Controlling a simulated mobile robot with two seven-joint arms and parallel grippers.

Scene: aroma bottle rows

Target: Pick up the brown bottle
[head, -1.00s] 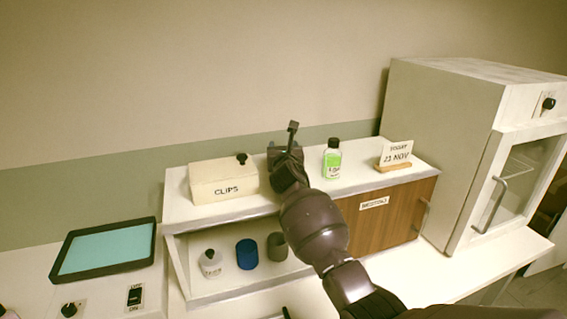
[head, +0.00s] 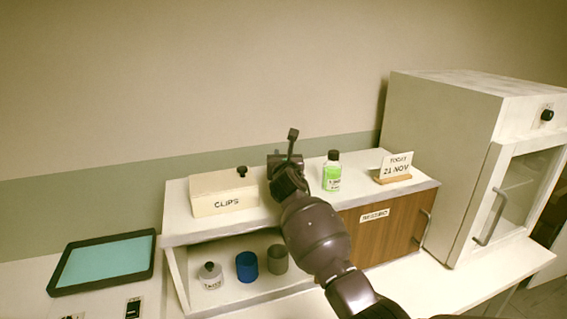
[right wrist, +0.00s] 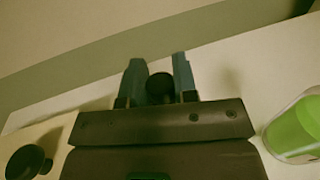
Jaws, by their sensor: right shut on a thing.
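My right gripper (head: 280,163) is over the back of the white shelf top, between the clips box and a green-labelled bottle. In the right wrist view, the fingers of the right gripper (right wrist: 158,82) are closed around a dark round cap (right wrist: 156,88), which fits the brown bottle's top. The bottle's body is hidden by the gripper and arm in both views, so its brown colour and whether it is clear of the shelf cannot be told. My left gripper is not in view.
The green-labelled bottle (head: 332,176) stands close to the right of my gripper. The clips box (head: 222,194) with a black knob is at left, a date sign (head: 395,167) at right. Below are a white bottle (head: 210,277), blue cup (head: 247,267) and grey cup (head: 277,259).

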